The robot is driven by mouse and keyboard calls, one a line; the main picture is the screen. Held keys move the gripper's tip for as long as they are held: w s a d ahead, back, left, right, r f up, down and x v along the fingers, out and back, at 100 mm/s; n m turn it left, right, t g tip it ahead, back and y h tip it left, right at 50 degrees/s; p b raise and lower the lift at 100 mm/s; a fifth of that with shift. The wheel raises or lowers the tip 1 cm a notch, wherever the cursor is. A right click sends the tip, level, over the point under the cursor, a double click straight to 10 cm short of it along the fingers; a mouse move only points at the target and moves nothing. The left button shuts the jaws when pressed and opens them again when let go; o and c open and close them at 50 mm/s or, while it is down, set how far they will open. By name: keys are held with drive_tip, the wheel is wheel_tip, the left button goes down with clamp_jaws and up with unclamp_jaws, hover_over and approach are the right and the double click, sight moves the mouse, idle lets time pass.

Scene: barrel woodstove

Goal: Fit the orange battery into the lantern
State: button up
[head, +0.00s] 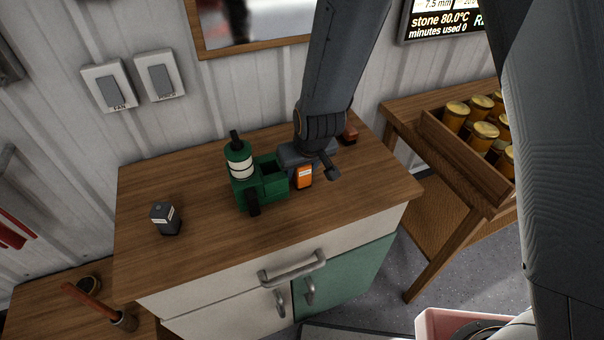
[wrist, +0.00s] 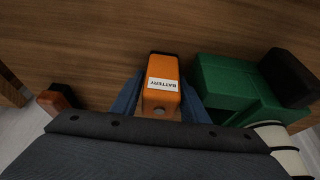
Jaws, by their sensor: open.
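The orange battery (head: 304,177) stands on the wooden cabinet top, just right of the lantern. In the wrist view the battery (wrist: 161,88) lies between my gripper's blue fingers, its "BATTERY" label facing the camera. My gripper (head: 308,168) is open around the battery; whether a finger touches it I cannot tell. The green lantern (head: 240,165) has a white band and stands upright, with an open box-shaped compartment (head: 272,170) on its right side. The lantern's green body also shows at the right of the wrist view (wrist: 232,92).
A dark grey block with a white label (head: 165,219) stands at the left on the cabinet top (head: 205,245). A small red-brown object (head: 349,135) sits behind my gripper. A crate of jars (head: 470,150) is on the right table. The front left top is clear.

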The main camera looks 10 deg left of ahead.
drive_tip(key=c, duration=1)
wheel_tip(320, 180, up, 10)
drive_tip(key=p, duration=0.8)
drive_tip(key=shift+r, duration=0.1)
